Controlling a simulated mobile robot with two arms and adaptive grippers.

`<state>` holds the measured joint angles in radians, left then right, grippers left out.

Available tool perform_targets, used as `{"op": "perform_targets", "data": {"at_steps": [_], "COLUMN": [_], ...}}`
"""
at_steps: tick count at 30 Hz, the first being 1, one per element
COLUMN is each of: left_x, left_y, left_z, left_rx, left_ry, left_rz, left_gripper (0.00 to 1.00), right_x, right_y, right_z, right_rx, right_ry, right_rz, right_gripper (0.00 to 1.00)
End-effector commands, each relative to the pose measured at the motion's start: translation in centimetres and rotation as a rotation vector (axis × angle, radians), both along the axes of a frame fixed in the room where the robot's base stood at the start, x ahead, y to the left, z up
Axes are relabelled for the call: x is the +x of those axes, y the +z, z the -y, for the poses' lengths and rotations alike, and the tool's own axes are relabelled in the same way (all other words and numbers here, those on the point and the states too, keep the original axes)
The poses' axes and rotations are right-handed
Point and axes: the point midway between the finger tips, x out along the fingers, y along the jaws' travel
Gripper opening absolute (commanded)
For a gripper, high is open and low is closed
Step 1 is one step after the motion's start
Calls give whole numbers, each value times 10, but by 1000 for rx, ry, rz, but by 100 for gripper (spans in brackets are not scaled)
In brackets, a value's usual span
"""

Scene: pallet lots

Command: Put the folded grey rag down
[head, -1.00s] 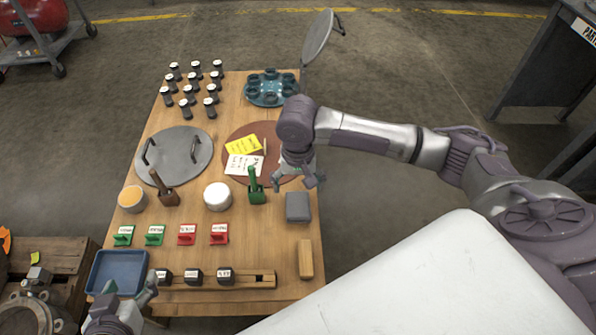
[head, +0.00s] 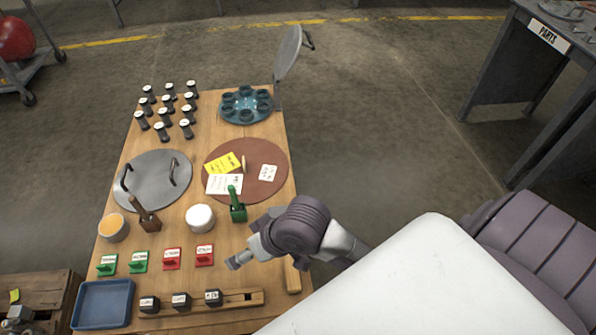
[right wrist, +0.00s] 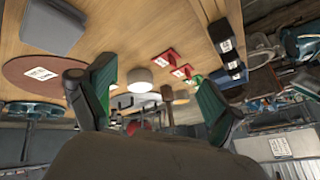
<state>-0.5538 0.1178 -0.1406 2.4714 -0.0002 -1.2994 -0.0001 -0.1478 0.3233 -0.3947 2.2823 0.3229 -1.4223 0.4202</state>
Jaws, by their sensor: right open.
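The folded grey rag (right wrist: 52,27) lies flat on the wooden table (right wrist: 145,25) at the upper left of the right wrist view. It is outside the space between the fingers. In the head view it cannot be seen, and my right arm covers that part of the table. My left gripper is not in view.
A brown round mat (head: 270,186) holds notes and a white card. A white round tub (head: 200,218), red and green tags, a blue tray (head: 103,303), a grey lidded disc (head: 158,178) and a wooden block (head: 292,277) stand around. The table's right strip is partly hidden.

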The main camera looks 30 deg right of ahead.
Motion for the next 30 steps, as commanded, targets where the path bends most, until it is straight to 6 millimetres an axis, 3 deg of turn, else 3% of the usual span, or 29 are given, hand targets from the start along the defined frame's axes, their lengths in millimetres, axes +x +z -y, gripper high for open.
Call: {"op": "perform_targets", "data": {"at_steps": [1,6,10,30], "left_x": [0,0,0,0], "left_y": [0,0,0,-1], "left_z": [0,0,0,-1], "left_rx": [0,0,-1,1], "left_ry": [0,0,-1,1], "left_rz": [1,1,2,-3], "left_gripper": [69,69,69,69], "right_x": [-13,-38,-51,-54], "right_y": [-1,-1,0,-1], "right_z": [10,58,81,86], "right_rx": [-19,-175,-259,-280], "right_ry": [-16,-49,-57,-55], "right_rz": [36,128,146,148], "right_gripper": [92,92,92,92]}}
